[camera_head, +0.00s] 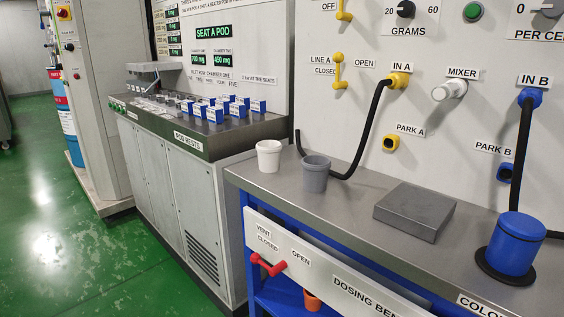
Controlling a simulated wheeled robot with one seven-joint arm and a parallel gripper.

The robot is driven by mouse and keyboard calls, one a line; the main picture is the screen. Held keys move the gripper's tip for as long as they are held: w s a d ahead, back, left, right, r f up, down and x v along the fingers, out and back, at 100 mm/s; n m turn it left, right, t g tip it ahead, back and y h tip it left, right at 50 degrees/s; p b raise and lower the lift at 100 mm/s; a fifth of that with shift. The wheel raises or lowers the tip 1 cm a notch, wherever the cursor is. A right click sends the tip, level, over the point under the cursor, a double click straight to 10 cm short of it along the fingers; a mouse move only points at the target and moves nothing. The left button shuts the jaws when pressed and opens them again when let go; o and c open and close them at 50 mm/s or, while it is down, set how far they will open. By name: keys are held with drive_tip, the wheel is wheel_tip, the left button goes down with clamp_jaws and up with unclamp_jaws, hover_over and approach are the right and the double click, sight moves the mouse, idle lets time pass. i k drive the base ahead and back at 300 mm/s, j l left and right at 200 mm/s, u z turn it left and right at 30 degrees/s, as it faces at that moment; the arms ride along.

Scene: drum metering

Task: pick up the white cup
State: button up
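The white cup (269,157) stands upright at the left end of the grey dosing bench top (345,216), near its back-left corner. A grey cup (315,174) stands upright just to its right and a little nearer; a small gap seems to lie between them. The white cup is in full view, with nothing in front of it. My gripper is not in view.
A black hose (368,130) hangs from IN A and rests on the bench behind the cups. A grey block (414,211) and a blue lidded container (514,245) stand farther right. Blue-and-white pods (215,113) sit on the left counter. Green floor (75,230) is clear.

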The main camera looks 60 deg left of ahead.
sight(269, 152)
drive_tip(key=u, duration=2.3)
